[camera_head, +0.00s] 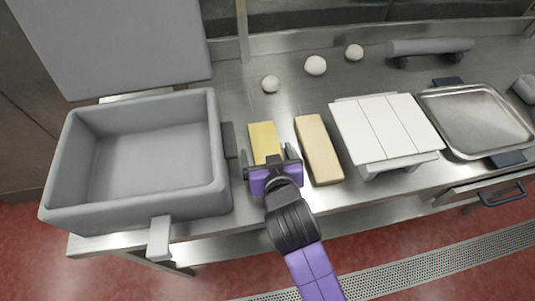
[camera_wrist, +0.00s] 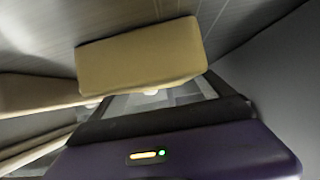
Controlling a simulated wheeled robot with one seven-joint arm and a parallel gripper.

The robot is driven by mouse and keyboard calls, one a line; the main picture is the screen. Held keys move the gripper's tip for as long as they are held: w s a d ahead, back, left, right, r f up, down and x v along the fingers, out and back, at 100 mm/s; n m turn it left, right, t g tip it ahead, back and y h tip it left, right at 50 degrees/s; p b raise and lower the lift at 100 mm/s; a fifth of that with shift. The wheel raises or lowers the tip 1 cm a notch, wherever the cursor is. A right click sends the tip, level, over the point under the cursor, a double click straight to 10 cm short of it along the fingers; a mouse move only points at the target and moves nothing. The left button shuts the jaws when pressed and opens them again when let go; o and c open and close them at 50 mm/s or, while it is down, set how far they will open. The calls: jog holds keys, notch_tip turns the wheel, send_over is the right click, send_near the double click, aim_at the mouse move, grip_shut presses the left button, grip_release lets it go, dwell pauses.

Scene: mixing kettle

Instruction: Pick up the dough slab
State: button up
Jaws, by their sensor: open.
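Two slabs lie side by side on the steel counter in the head view: a yellow slab (camera_head: 265,136) and a longer pale beige slab (camera_head: 319,150) to its right. The beige one looks more like dough. My gripper (camera_head: 270,158) is open at the near end of the yellow slab, with a finger to either side, and hides that end. I cannot tell whether it touches. In the wrist view the yellow slab (camera_wrist: 140,55) is ahead of the gripper, and part of the beige slab (camera_wrist: 35,94) appears at the left. Nothing is held.
A grey open-topped kettle (camera_head: 140,150) with a raised lid (camera_head: 115,45) stands close on the left. A white slatted stand (camera_head: 387,128) and a metal tray (camera_head: 478,118) are on the right. Several white dough balls (camera_head: 316,65) and a grey roller (camera_head: 430,46) lie behind.

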jog(key=c, duration=1.8)
jog(key=shift+r, duration=0.1)
grip_shut()
